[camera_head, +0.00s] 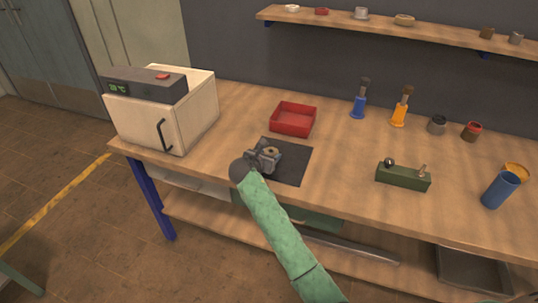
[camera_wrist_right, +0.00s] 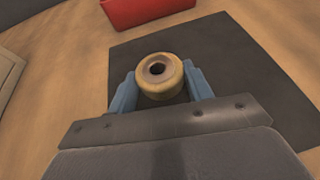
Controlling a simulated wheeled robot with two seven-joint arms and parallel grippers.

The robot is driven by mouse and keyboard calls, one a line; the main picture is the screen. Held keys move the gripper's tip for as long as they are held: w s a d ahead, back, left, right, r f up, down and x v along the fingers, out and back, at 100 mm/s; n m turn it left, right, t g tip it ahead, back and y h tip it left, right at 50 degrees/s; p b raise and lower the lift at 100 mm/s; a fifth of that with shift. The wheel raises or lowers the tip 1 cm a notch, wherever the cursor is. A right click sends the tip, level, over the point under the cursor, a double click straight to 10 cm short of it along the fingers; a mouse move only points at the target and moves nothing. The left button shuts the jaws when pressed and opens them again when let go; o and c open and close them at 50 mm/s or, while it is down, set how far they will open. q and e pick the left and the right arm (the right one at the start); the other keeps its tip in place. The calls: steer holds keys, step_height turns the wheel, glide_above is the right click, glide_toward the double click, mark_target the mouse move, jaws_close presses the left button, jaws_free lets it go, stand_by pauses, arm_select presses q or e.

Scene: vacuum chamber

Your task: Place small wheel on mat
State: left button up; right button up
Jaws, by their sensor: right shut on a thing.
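The small wheel (camera_wrist_right: 160,76) is a yellowish ring with a dark hole in its middle. My right gripper (camera_wrist_right: 160,88) is shut on it, with one blue finger on each side. In the head view, the right gripper (camera_head: 268,155) and the wheel (camera_head: 272,151) are over the dark mat (camera_head: 293,168). The mat also shows around the wheel in the right wrist view (camera_wrist_right: 240,70). I cannot tell whether the wheel touches the mat or is held just above it. My left gripper is not in view.
A red tray (camera_head: 293,120) stands just behind the mat. A white oven-like box (camera_head: 165,115) is at the left of the workbench (camera_head: 340,150). Bare bench lies right of the mat.

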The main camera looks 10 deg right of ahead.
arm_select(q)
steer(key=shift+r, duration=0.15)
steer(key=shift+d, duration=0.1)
arm_select(e)
steer(key=o, duration=1.2)
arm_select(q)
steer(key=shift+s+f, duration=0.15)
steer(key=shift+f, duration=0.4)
